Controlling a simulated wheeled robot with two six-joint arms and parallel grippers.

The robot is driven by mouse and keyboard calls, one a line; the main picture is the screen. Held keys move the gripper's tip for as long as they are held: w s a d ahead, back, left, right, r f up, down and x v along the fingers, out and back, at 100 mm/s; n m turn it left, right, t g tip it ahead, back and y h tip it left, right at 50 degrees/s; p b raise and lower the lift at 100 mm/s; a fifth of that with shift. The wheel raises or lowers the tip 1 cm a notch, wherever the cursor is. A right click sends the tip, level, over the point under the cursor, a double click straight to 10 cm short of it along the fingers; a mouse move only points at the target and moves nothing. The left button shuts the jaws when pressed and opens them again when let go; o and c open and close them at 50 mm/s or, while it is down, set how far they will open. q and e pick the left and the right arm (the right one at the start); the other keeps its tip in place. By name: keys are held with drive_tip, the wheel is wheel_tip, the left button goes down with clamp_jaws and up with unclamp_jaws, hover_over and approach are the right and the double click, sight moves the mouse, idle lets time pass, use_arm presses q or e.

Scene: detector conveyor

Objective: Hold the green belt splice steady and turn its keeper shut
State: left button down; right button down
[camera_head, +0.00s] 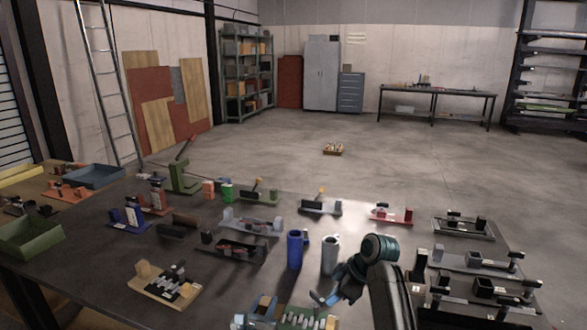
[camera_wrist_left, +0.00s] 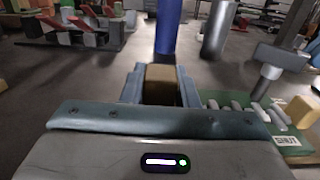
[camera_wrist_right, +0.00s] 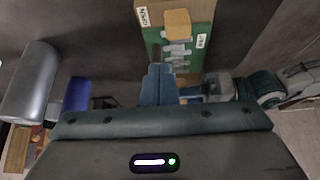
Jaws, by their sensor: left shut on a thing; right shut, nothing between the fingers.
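The green belt splice (camera_head: 296,323) lies at the bottom of the head view, a green board with a row of grey fingers. It also shows in both wrist views (camera_wrist_left: 240,101) (camera_wrist_right: 197,12). A yellow block (camera_wrist_right: 178,23) stands on it, between labels OPEN (camera_wrist_right: 143,15) and SHUT (camera_wrist_right: 201,40). My left gripper (camera_head: 264,308) is shut on a brown block (camera_wrist_left: 161,82) beside the green board's left end. Whether the block joins the board is hidden. My right gripper (camera_head: 318,300) is shut and empty, just above the board. Its closed fingertips (camera_wrist_right: 158,72) appear beside the grey fingers.
A blue cylinder (camera_head: 294,250) and a grey cylinder (camera_head: 330,256) stand close behind the splice. A wooden-based fixture (camera_head: 150,288) sits to the left. Several dark fixtures (camera_head: 480,288) crowd the right. Bare tabletop (camera_head: 215,300) lies left of my left gripper.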

drive_tip(key=shift+s+a, duration=0.35)
drive_tip(key=shift+s, duration=0.05)
drive_tip(key=shift+d, duration=0.15)
idle(0.5)
drive_tip(key=shift+s+d, duration=0.2)
wheel_tip(320, 180, up, 6)
idle(0.4)
drive_tip(key=shift+w+d+f, duration=0.2)
drive_tip(key=shift+w+f, duration=0.3)
drive_tip(key=shift+f, duration=0.5)
drive_tip(key=shift+w+d+f, duration=0.15)
drive_tip(key=shift+w+f, duration=0.35)
drive_tip(key=shift+f, duration=0.5)
drive_tip(key=shift+w+d+f, duration=0.2)
drive_tip(key=shift+w+f, duration=0.3)
drive_tip(key=shift+f, duration=0.5)
